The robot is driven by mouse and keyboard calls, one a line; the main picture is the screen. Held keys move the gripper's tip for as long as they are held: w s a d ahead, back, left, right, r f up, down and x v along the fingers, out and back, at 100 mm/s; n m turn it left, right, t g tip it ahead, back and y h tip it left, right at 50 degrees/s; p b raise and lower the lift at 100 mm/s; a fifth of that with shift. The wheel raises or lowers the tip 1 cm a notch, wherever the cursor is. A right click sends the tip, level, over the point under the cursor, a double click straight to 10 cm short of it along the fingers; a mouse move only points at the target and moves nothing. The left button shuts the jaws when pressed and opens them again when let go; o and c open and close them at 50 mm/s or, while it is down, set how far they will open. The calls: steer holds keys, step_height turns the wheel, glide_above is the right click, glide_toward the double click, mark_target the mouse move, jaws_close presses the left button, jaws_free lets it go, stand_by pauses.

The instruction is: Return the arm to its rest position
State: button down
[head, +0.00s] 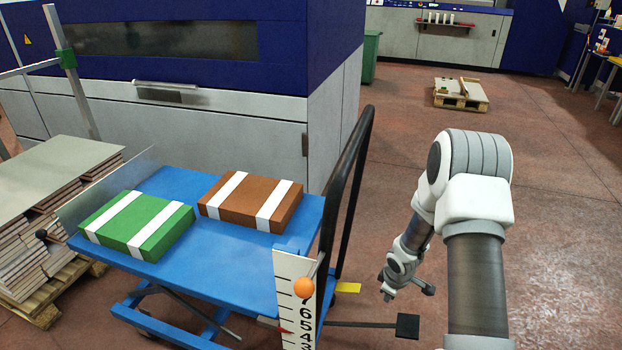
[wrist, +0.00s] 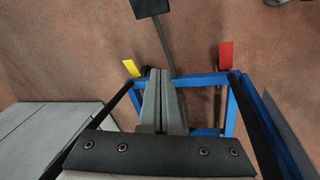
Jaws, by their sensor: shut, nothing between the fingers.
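My arm reaches up and bends down again at the right of the head view. My gripper (head: 388,294) hangs low at the arm's end, to the right of the blue lift cart, apart from the blocks. In the wrist view the two grey fingers of my gripper (wrist: 159,76) lie together with nothing between them. A green block with white bands (head: 137,224) and a brown block with white bands (head: 251,201) lie side by side on the cart's blue top (head: 225,262).
The cart's black handle (head: 348,180) rises left of my arm. A numbered white board with an orange ball (head: 303,288) stands in front. A black pedal (head: 407,326) lies low near my gripper, also in the wrist view (wrist: 150,8). Floor to the right is clear; a pallet (head: 460,95) sits far back.

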steer(key=s+r+m+t+h, duration=0.1)
steer(key=s+r+m, duration=0.2)
steer(key=r, duration=1.2)
steer(key=s+r+m+h, duration=0.1)
steer(key=s+r+m, duration=0.2)
steer(key=r, duration=1.1)
steer(key=s+a+r+m+t+y, duration=0.1)
steer(key=s+a+r+m, duration=0.2)
steer(key=s, duration=0.4)
steer(key=s+a+r+y, duration=0.1)
steer(key=s+a+r, duration=0.1)
steer(key=s+r, duration=0.4)
steer(key=s+a+r+m+t+y, duration=0.1)
steer(key=s+a+r+m, duration=0.15)
steer(key=s, duration=0.55)
step_height(320, 180, up, 21)
steer(key=p, duration=2)
steer(key=shift+r+n+p, duration=0.15)
steer(key=shift+n+p, duration=0.2)
steer(key=shift+p, duration=0.05)
steer(key=shift+d, duration=0.1)
